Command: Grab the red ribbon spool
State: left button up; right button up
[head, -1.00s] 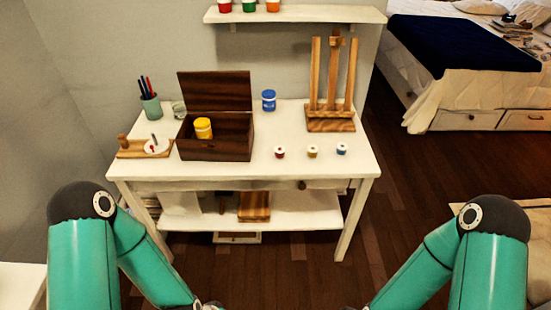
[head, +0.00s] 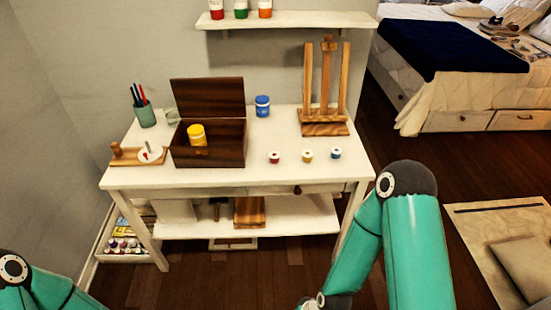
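The red ribbon spool (head: 274,157) stands on the front right part of the white table (head: 300,178), the leftmost of three small spools in a row. A yellow spool (head: 307,155) and a blue spool (head: 335,153) stand to its right, apart from it. My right arm comes in at the lower right, below and in front of the table; its gripper is cut off by the bottom edge. My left arm shows only at the lower left corner, and its gripper is out of view.
An open dark wooden box (head: 208,150) holds a yellow jar (head: 196,134). A wooden easel (head: 325,95) and a blue jar (head: 262,106) stand behind the spools. A pen cup (head: 145,114) is at the left. The tabletop around the spools is clear.

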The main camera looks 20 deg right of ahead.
aim_at(274, 156)
jog(key=u, duration=0.1)
jog(key=i, duration=1)
jog(key=z, duration=0.1)
